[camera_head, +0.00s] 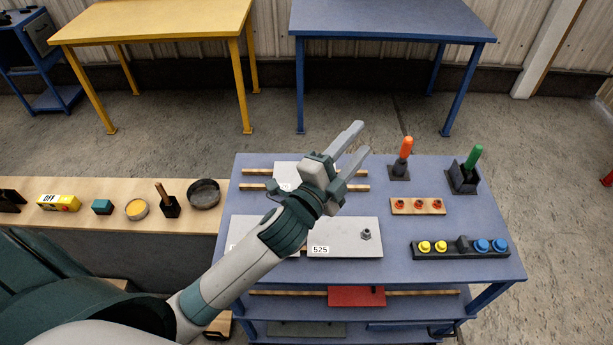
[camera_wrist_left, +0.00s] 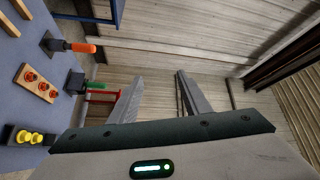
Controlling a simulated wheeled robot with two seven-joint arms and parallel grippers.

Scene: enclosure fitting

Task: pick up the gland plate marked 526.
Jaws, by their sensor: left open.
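My left gripper (camera_head: 360,139) is open and empty above the back of the blue bench, its fingers pointing up and right. Its two spread fingers also show in the left wrist view (camera_wrist_left: 158,80). A pale grey plate marked 525 (camera_head: 345,232) lies at the front of the bench, with a small metal fitting on its right part. Another pale plate (camera_head: 255,230) lies left of it, its label mostly hidden by my arm. I cannot read 526 on any plate. My right gripper is out of view.
On the bench (camera_head: 400,275) stand an orange-handled tool (camera_head: 405,150), a green-handled tool (camera_head: 473,157), a wooden strip with red parts (camera_head: 418,206) and a dark holder with yellow and blue parts (camera_head: 460,249). A wooden counter (camera_head: 100,216) with small items adjoins at left.

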